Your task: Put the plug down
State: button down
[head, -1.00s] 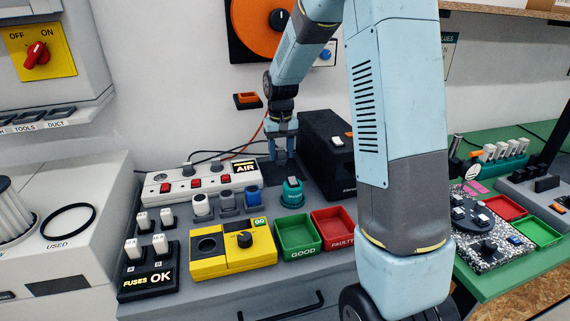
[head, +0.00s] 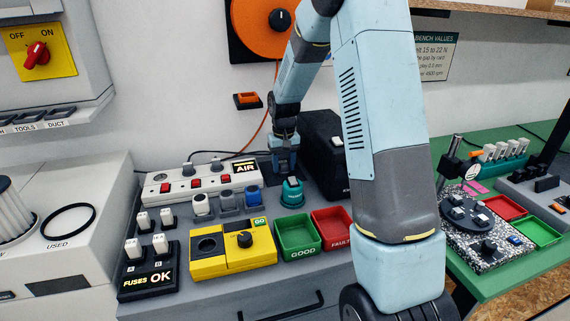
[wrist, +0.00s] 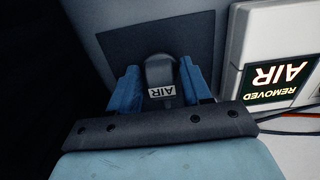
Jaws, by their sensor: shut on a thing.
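In the head view my gripper (head: 285,168) is low over the back of the bench, right of the power strip. The plug is hidden there by my gripper.
The white power strip (head: 165,187), with an AIR REMOVED sign (wrist: 278,80), stands left of my gripper. A black box (head: 322,142) stands close on its right. A teal-topped item (head: 292,192), green tray (head: 297,233) and red tray (head: 333,220) are in front.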

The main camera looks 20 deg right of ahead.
aim_at(284, 163)
jog(key=shift+c, duration=2.4)
grip_release()
jog(key=s+r+t, duration=0.1)
jog(key=s+r, duration=0.2)
jog(key=r, duration=0.6)
jog(key=s+r, duration=0.4)
jog(key=r, duration=0.5)
jog(key=s+r+t, duration=0.2)
jog(key=s+r, duration=0.1)
jog(key=s, duration=1)
jog(key=s+r+t, duration=0.2)
jog(key=s+r, duration=0.1)
jog(key=s, duration=1.1)
jog(key=shift+s+d+r+t, duration=0.15)
jog(key=shift+d+r+t, duration=0.05)
jog(key=shift+d+t, duration=0.15)
